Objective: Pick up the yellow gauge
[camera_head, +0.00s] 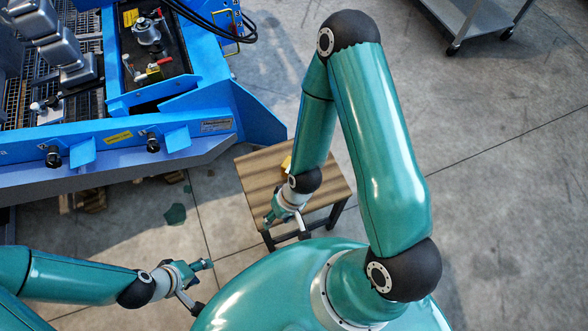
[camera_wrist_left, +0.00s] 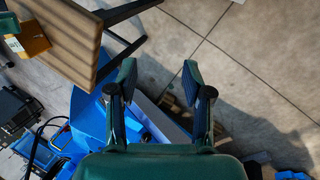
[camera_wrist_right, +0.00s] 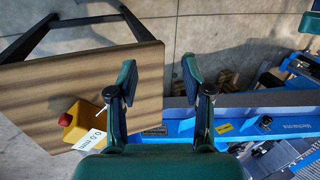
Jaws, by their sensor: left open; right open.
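The yellow gauge (camera_wrist_right: 76,124) is a small box with a red knob and a white display on the wooden table top. In the right wrist view it lies left of my open right gripper (camera_wrist_right: 160,76). In the head view the gauge (camera_head: 286,162) is mostly hidden behind my right arm, and my right gripper (camera_head: 287,227) is over the table's front edge, apart from it. The gauge also shows at the upper left of the left wrist view (camera_wrist_left: 32,38).
The small wooden table (camera_head: 250,180) has dark legs and bare room around the gauge. A large blue machine (camera_head: 190,145) stands close to its left. A grey cart (camera_head: 470,20) is at the upper right. Open concrete floor lies to the right.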

